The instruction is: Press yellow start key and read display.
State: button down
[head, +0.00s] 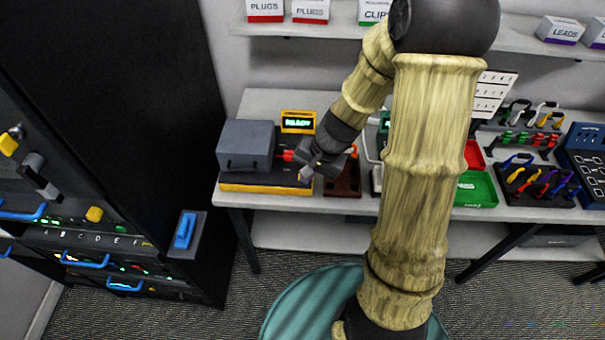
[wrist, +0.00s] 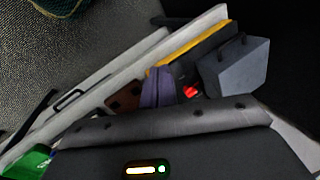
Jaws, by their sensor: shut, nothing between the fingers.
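The tester (head: 265,187) is a black unit with a yellow front edge and a grey box (head: 245,145) on it, on the left of the bench. Its yellow-framed display (head: 298,122) stands behind and reads READY in green. I cannot make out a separate yellow start key; my gripper covers part of the tester's right side. My gripper (head: 306,172) is shut and empty above that right end, beside a red part (head: 287,155). The wrist view shows the shut fingers (wrist: 157,88) near the red part (wrist: 190,91), with the grey box (wrist: 236,70) beyond.
A brown block (head: 343,183) sits just right of the tester. A black cabinet with blue handles stands left. Shelves with labelled boxes hang above. My arm hides the bench's middle.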

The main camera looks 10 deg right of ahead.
jog(key=w+f+m+t+y+p, duration=0.1)
jog(key=w+f+m+t+y, duration=0.15)
jog(key=w+m, duration=0.4)
jog(key=m+t+y+b, duration=0.1)
jog(key=m+b, duration=0.2)
jog(key=b, duration=0.1)
send_over(299, 175)
jog(key=s+d, duration=0.2)
jog(key=f, duration=0.8)
jog(key=shift+w+f, duration=0.2)
jog(key=shift+f, duration=0.15)
jog(key=shift+f+b, duration=0.9)
jog(key=shift+b, duration=0.2)
jog(key=shift+f+b, duration=0.8)
jog(key=shift+b, duration=0.45)
dwell(0.8)
jog(key=shift+r, duration=0.1)
jog(key=shift+r+p, duration=0.5)
jog(key=shift+r, duration=0.2)
